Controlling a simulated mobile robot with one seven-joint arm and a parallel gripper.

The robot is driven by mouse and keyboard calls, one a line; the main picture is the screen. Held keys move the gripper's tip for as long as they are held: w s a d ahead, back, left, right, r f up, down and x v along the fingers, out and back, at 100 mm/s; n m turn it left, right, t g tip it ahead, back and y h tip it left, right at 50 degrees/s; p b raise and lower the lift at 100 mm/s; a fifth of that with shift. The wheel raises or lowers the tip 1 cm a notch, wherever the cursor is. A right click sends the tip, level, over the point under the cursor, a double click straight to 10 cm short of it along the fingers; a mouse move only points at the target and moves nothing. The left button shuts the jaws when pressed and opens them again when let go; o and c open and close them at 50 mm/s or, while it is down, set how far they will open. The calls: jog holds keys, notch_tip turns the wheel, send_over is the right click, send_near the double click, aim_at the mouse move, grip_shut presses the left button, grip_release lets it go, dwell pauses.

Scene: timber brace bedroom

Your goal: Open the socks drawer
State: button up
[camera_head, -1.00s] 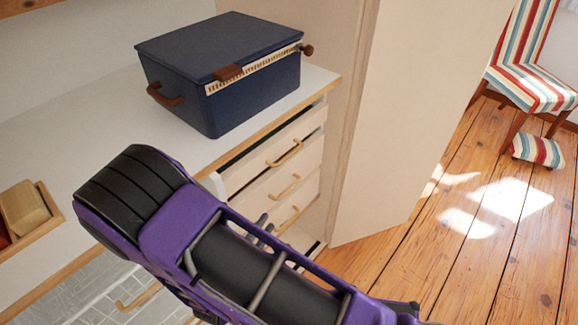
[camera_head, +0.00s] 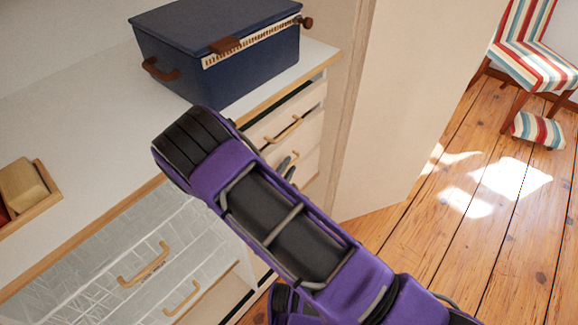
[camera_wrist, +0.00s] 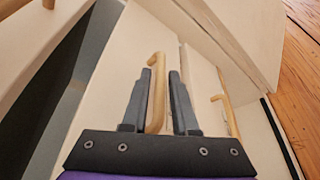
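A stack of pale drawers with wooden handles stands at the right end of the white-topped cabinet. The upper handle (camera_head: 284,128) shows in the head view. My gripper (camera_head: 290,165) is just below it, mostly hidden behind my arm. In the wrist view my gripper (camera_wrist: 161,72) is open, with one finger on each side of a wooden drawer handle (camera_wrist: 156,95). The handle lies closer to the left finger; I cannot tell whether they touch. The drawer front (camera_wrist: 118,58) is pale and plain. No readable label shows which drawer holds socks.
A dark blue box (camera_head: 240,75) stands on the white top (camera_head: 105,115). Grey patterned drawers (camera_head: 95,265) with wooden handles are at lower left. A pale upright panel (camera_head: 395,120) stands close on the right. Wooden floor (camera_head: 480,235) and a striped chair (camera_head: 530,60) are beyond.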

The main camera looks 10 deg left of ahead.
jog(key=shift+w+d+f, duration=0.1)
jog(key=shift+w, duration=0.3)
jog(key=shift+c, duration=0.2)
grip_shut()
dwell(1.1)
